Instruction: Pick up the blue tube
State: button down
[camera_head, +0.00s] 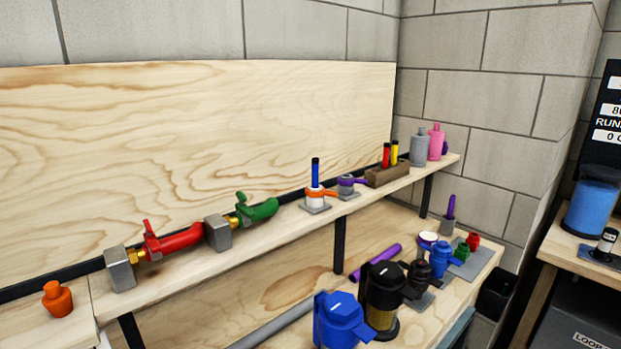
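A slim blue tube (315,173) with a dark top stands upright on the upper wooden shelf, near the middle of the view. Its lower end is hidden in a white and orange ring-like holder (315,196) with an orange handle pointing right. The holder rests on a small grey plate (317,209). My gripper is not in view, so its state does not show.
Left along the upper shelf (275,236) are red (172,241) and green (258,211) fittings on grey blocks. Just right of the tube is a purple-handled holder (347,184), then a brown rack (388,175). A blue housing (338,320) stands on the lower shelf.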

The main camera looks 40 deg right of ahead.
aim_at(314, 161)
jog(key=i+j, duration=0.2)
jog(key=j, duration=0.15)
jog(key=i+j+z, duration=0.25)
jog(key=j+z, duration=0.25)
jog(key=j, duration=0.15)
jog(key=i+j+z, duration=0.1)
jog(key=j+z, duration=0.2)
jog(key=z, duration=0.75)
